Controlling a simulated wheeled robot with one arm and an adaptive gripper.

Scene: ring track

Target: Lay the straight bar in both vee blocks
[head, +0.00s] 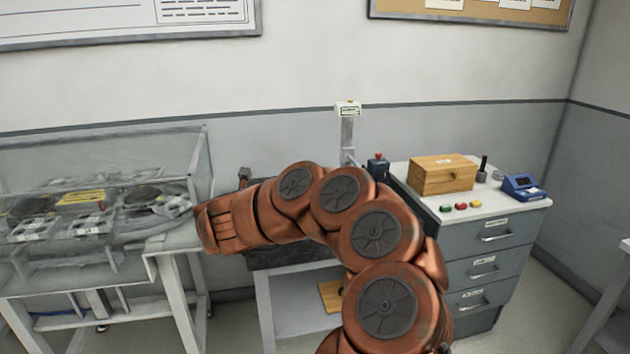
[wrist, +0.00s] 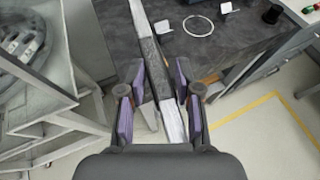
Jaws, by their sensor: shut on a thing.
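In the wrist view a long straight bar (wrist: 152,65), dark grey along its middle and pale at both ends, runs from the top edge down between my gripper's fingers. My gripper (wrist: 160,95), with purple pads, is shut on the bar. The bar's near end sticks out toward my palm; its far end leaves the picture. Two small pale pieces, one beside the bar (wrist: 162,27) and one farther right (wrist: 228,7), stand on the dark bench top; I cannot tell whether they are the vee blocks. In the head view my arm hides the gripper and bar.
The dark bench (wrist: 205,50) carries a white ring (wrist: 198,25) and a black cylinder (wrist: 272,14). A glass-sided case (head: 100,150) stands left. A drawer cabinet (head: 490,240) with a wooden box (head: 443,175) stands right. A yellow line marks the open floor (wrist: 250,140).

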